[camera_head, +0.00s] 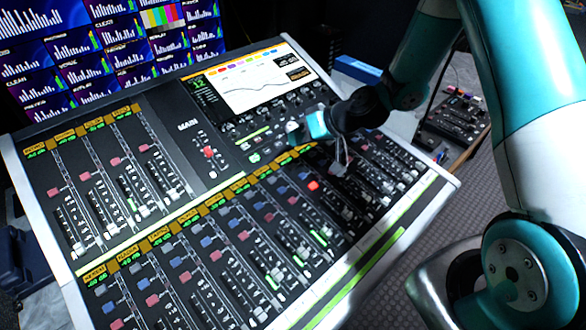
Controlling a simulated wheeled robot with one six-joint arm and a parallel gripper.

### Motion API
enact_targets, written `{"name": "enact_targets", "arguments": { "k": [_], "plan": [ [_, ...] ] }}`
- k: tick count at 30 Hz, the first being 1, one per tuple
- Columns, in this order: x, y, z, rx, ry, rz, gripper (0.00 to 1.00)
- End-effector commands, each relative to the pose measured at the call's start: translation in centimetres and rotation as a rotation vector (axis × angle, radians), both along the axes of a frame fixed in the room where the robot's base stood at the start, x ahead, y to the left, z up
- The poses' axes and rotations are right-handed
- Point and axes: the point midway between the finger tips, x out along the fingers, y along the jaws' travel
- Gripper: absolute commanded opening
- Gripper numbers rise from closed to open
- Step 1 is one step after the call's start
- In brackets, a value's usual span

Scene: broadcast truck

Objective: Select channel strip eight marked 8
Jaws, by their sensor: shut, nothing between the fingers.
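The mixing console (160,118) fills the middle of the view, tilted, with a long lower row of channel strips running from lower left up to the right. Strip numbers are too small to read, so I cannot tell for sure which strip is marked 8. One button (313,185) glows bright red in the right half of the lower row. My gripper (339,168) is shut and empty, just right of that lit button, low over the strips. I cannot tell whether its tips touch the panel. My wrist and gripper hide parts of the strips there.
A console screen (262,82) shows a curve at the top. A shorter upper bank of faders (115,185) lies at left. Monitors (110,40) stand behind. A small control box (456,120) sits on a wooden stand at right. My arm comes in from the right.

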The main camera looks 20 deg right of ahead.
Motion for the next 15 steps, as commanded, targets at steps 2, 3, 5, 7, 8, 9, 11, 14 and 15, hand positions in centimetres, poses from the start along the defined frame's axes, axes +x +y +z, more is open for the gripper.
{"name": "enact_targets", "arguments": {
  "k": [2,3,5,7,8,9,11,14,15],
  "plan": [
    [0.1,0.1,-1.7,0.0,0.001,0.001,0.0],
    [0.2,0.1,-2.3,0.0,0.001,0.001,0.0],
    [0.3,0.2,-3.2,0.0,0.001,0.001,0.0],
    [0.4,0.2,-4.3,0.0,0.001,0.001,0.0],
    [0.5,0.2,-4.7,0.0,0.001,0.001,0.0],
    [0.6,0.3,-5.1,0.0,0.001,0.001,0.0],
    [0.7,0.3,-5.5,0.0,0.001,0.001,0.0],
    [0.7,0.3,-5.9,0.0,0.0,0.0,0.0],
    [0.8,0.3,-5.9,0.0,0.0,0.0,0.0]
  ]
}}
